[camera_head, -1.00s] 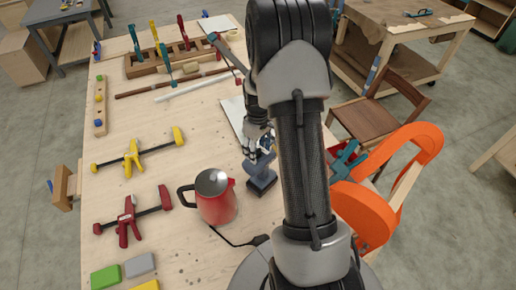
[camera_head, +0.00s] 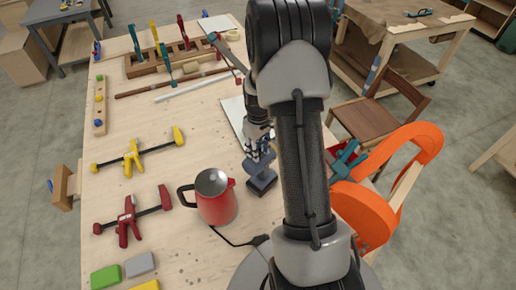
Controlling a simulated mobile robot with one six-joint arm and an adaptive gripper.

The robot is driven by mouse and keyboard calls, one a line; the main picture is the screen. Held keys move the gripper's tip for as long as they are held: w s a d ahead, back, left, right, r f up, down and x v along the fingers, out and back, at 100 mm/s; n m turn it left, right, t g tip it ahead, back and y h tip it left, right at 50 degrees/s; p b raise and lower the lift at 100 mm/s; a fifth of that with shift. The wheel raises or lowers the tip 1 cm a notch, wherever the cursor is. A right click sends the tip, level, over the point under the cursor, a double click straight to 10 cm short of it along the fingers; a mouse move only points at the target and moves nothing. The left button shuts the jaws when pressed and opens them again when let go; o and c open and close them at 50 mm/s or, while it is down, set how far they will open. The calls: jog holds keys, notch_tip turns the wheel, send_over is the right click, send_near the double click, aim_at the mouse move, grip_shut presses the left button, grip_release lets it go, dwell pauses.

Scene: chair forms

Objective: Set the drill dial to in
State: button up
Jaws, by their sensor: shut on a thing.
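The drill (camera_head: 261,176) is a small blue-grey tool standing upright on its base on the wooden workbench, just right of the red kettle. My gripper (camera_head: 258,153) points down at its top from behind my arm and is closed on the drill's upper part. The drill's dial is too small to make out, so I cannot tell its setting or whether the fingers are on the dial itself. My arm covers the area right of the drill.
A red kettle (camera_head: 215,197) stands close left of the drill, with a black cord in front. A yellow clamp (camera_head: 133,157) and a red clamp (camera_head: 128,217) lie further left. An orange chair form (camera_head: 365,212) stands at the right.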

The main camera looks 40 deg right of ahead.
jog(key=shift+m, duration=0.3)
jog(key=m+b, duration=0.1)
jog(key=m, duration=0.1)
jog(key=shift+m+b, duration=0.3)
jog(key=shift+a+m+b, duration=0.15)
jog(key=shift+m+b, duration=0.5)
jog(key=shift+m, duration=1.35)
jog(key=o, duration=1.1)
jog(key=shift+r, duration=0.15)
notch_tip(320, 180, up, 12)
jog(key=shift+f, duration=0.1)
